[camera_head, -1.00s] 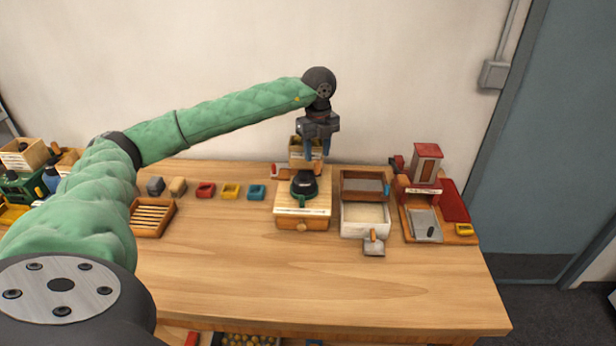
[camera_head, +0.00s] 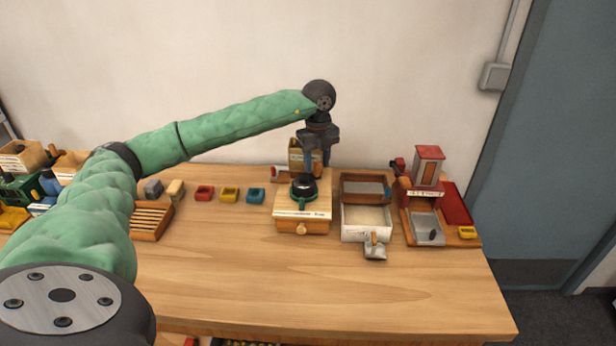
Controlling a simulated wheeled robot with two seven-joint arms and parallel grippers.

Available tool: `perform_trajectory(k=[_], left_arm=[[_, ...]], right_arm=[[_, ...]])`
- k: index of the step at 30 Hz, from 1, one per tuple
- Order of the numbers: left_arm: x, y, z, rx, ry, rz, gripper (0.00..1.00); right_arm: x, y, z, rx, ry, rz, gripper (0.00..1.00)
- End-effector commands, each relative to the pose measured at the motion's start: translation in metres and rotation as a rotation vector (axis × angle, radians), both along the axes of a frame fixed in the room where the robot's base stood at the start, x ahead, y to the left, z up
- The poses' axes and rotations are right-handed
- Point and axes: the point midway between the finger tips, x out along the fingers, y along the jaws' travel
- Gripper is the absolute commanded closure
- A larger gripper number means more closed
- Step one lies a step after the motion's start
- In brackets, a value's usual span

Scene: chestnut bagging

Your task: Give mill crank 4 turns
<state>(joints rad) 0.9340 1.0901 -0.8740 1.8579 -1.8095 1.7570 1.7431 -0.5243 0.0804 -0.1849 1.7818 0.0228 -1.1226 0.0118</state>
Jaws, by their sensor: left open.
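The mill (camera_head: 302,226) is a light wooden box with a round knob on its front, near the back middle of the table. A dark round part with green around it (camera_head: 304,188) sits on its top; I cannot tell the crank's handle apart clearly. My left gripper (camera_head: 317,162) points down with its blue-grey fingers just above and behind the mill's top. It is open, and I see nothing held between the fingers. Whether a finger touches the crank cannot be made out. My right gripper is not in view.
A wooden box (camera_head: 296,157) stands behind the mill. A brown tray and a white tray (camera_head: 347,228) with a scoop (camera_head: 375,247) are to its right, then a red-roofed device (camera_head: 428,168). Small coloured blocks (camera_head: 230,194) and a slatted rack (camera_head: 150,222) are left. The table front (camera_head: 330,285) is clear.

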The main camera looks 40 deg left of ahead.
Motion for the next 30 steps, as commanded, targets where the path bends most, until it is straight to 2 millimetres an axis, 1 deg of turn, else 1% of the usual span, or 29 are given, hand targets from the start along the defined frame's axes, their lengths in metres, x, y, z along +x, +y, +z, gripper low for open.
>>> perform_trajectory(k=[5,10,30], left_arm=[[0.0,0.0,0.0,0.0,0.0,0.0,0.58],[0.0,0.0,-0.001,0.0,0.0,0.0,0.58],[0.0,0.0,-0.019,0.0,0.0,0.0,0.58]], right_arm=[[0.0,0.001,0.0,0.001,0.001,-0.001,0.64],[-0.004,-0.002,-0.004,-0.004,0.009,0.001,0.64],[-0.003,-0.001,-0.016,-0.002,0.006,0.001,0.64]])
